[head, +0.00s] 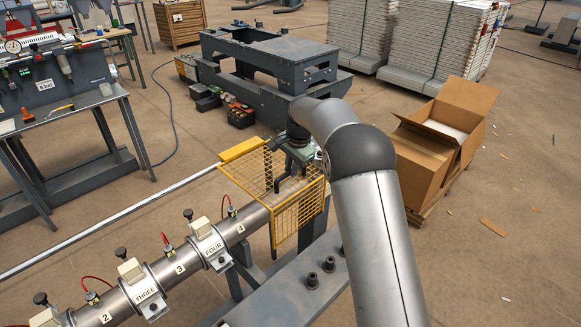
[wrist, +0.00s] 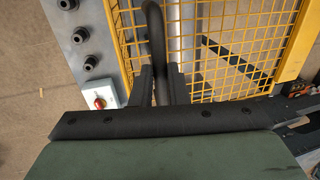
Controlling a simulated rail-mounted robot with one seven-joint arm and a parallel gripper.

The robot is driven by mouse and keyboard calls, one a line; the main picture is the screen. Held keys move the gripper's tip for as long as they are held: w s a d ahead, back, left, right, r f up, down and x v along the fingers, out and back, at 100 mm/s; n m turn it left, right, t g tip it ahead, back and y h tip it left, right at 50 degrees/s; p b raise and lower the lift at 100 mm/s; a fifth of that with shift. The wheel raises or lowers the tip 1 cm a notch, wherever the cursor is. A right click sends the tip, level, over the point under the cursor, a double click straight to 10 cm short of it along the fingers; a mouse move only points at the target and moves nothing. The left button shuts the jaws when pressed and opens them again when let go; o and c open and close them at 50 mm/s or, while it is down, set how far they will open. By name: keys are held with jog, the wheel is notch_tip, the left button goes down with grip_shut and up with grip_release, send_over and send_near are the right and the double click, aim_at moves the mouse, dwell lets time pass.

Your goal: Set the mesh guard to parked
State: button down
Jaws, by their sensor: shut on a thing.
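The mesh guard (head: 298,222) is a yellow wire-mesh cage around the end of the steel barrel (head: 258,217). Its yellow mesh also fills the upper part of the wrist view (wrist: 232,58). A dark curved handle (wrist: 155,38) stands in front of the mesh. My gripper (head: 278,186) reaches down at the guard from above. In the wrist view its two dark fingers (wrist: 161,84) are shut on the handle, one on each side. My arm and the gripper body hide part of the guard and the handle in the head view.
A long bright rail (head: 110,217) runs beside the barrel, which carries numbered clamps. Bolts (head: 328,265) stand on the grey frame. A red-knobbed switch box (wrist: 98,99) is near the fingers. An open carton (head: 425,150) and a dark machine frame (head: 265,65) stand behind.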

jog(key=shift+w+d+r, duration=0.1)
jog(key=shift+w+d, duration=0.05)
jog(key=c, duration=1.4)
grip_release()
jog(key=shift+d, duration=0.1)
notch_tip(320, 180, up, 17)
jog(key=s+d+b, duration=0.1)
jog(key=s+d, duration=0.1)
jog(key=shift+s+d+b, duration=0.15)
jog(key=shift+s+b, duration=0.1)
jog(key=shift+b, duration=0.15)
